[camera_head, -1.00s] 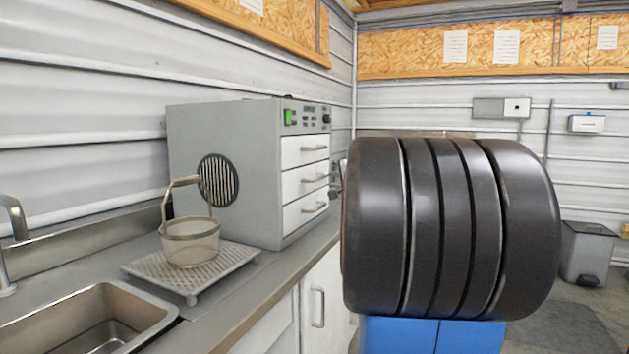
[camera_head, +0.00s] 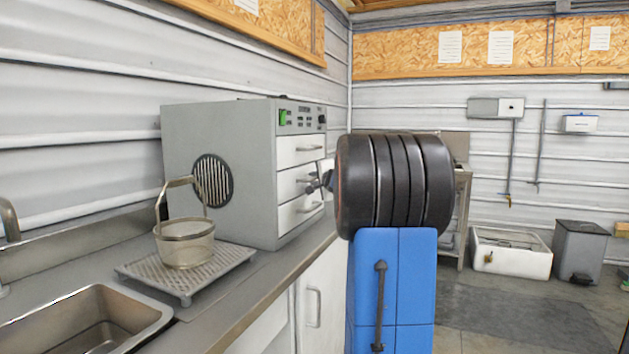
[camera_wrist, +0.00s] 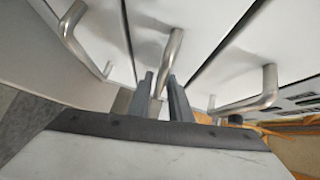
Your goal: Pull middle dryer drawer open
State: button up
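The grey dryer (camera_head: 222,150) stands on the counter with a stack of white drawers, each with a bar handle, on its front. The middle drawer (camera_head: 288,184) looks shut, flush with the others. Its handle also shows in the wrist view (camera_wrist: 172,50). My gripper (camera_head: 314,182) is at this handle in the head view. In the wrist view my gripper (camera_wrist: 162,90) has its two fingers apart, one on each side of the middle handle, with what looks like a small gap around the bar. Contact is hard to tell. My arm hides part of the area right of the drawers.
The top drawer (camera_head: 290,152) and bottom drawer (camera_head: 290,215) are close above and below. A mesh basket (camera_head: 186,248) stands on a perforated tray (camera_head: 160,275) left of the dryer, near the sink (camera_head: 95,325). Open floor (camera_head: 500,318) lies at right.

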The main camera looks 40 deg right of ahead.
jog(key=shift+w, duration=0.1)
jog(key=shift+c, duration=0.6)
grip_shut()
jog(key=shift+d, duration=0.1)
jog(key=s+d, duration=0.3)
jog(key=s, duration=0.6)
jog(key=s+d, duration=0.4)
jog(key=s, duration=0.5)
jog(key=s+d, duration=0.4)
jog(key=s, duration=0.6)
jog(key=shift+d, duration=0.2)
jog(key=shift+f, duration=0.1)
jog(key=shift+o, duration=0.6)
grip_release()
jog(key=v, duration=1.7)
jog(key=shift+s, duration=0.2)
